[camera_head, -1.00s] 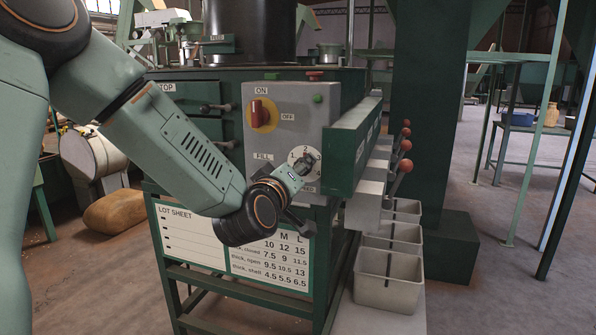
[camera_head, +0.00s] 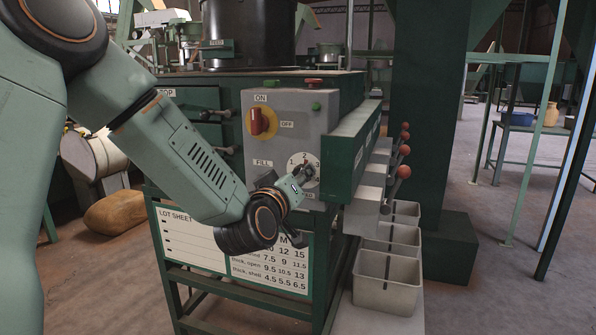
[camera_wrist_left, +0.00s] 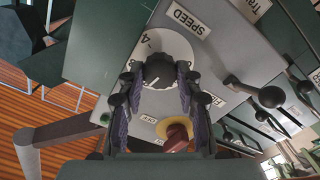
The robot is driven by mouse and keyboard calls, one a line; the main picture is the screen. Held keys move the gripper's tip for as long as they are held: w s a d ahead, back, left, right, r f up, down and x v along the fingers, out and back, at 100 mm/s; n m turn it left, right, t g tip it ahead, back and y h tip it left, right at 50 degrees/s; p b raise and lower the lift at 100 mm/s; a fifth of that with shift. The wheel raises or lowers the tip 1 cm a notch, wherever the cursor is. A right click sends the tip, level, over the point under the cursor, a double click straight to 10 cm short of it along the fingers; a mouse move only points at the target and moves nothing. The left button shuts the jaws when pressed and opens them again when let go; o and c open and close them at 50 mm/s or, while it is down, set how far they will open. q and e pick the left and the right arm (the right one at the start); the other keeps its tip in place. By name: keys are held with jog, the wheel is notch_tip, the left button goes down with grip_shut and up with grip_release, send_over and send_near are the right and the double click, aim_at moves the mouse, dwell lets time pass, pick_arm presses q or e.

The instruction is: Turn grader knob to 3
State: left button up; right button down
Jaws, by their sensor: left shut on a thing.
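A SPEED label and a 4 by the plate's edge show in the left wrist view. My left gripper (camera_head: 307,180) is at the dial from below left. In the left wrist view its two dark-padded fingers (camera_wrist_left: 151,95) are shut on the knob's sides. A short white line shows on the knob; which number it points to I cannot tell. My right gripper is not in view.
A red switch on a yellow plate (camera_head: 257,121) is above left of the dial. A green chute (camera_head: 345,150) juts out close to its right. Red-ball levers (camera_head: 403,172) and grey bins (camera_head: 388,280) stand further right. A lot sheet (camera_head: 190,236) hangs below.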

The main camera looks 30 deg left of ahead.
pick_arm(q)
jog(key=shift+d+f+m+p, duration=0.1)
jog(key=shift+m+p, duration=4.2)
jog(key=shift+m, duration=0.5)
jog(key=o, duration=1.1)
jog(key=shift+o, duration=0.2)
jog(key=v, duration=0.7)
jog(key=shift+s, duration=0.25)
